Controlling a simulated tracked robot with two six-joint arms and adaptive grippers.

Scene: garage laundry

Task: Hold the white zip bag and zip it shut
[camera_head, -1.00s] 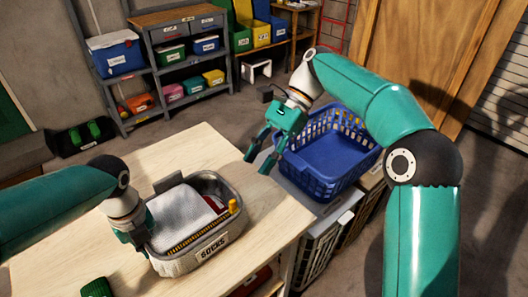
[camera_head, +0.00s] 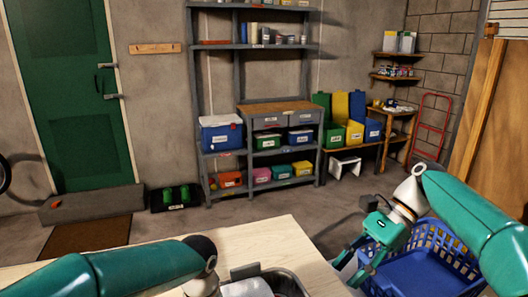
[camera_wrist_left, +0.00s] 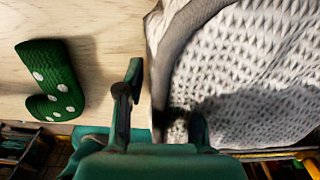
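In the left wrist view the white mesh bag (camera_wrist_left: 250,70) fills the right side, with a grey edge. My left gripper (camera_wrist_left: 164,98) is beside that edge, fingers apart, one left of it and the other low over the bag's side. No zip pull is clear. My right gripper (camera_head: 348,273) is open and empty, right of the table near the blue basket.
A blue laundry basket (camera_head: 425,268) stands at the right. A green dotted sock (camera_wrist_left: 50,80) lies on the wooden table (camera_wrist_left: 90,18) left of the bag. Shelves (camera_head: 268,150) with bins and a green door (camera_head: 75,90) are at the back. Floor between is mostly clear.

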